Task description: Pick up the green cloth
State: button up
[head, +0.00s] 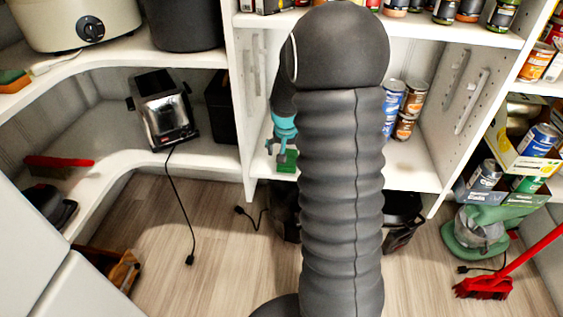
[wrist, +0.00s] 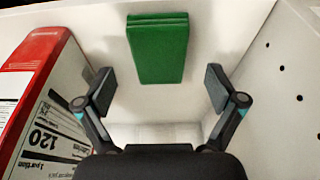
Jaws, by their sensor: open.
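The green cloth (wrist: 158,48) shows in the wrist view as a flat, folded block on a white shelf, top centre. In the head view a green patch (head: 287,162) lies on the middle shelf, just below my gripper (head: 280,142). In the wrist view my gripper (wrist: 160,90) is open, with one finger on each side and nothing between them. The cloth lies just beyond the fingertips, roughly centred between them. My arm hides much of the shelf in the head view.
A red and white box (wrist: 35,100) stands close to the left finger in the wrist view. A white panel with holes (wrist: 285,75) rises at the right. In the head view, cans (head: 405,125) stand right of my arm on the same shelf.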

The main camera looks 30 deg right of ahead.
jog(key=shift+x, duration=1.5)
jog(key=shift+w, duration=0.1)
jog(key=c, duration=1.3)
notch_tip(320, 180, up, 10)
jog(key=shift+c, duration=0.2)
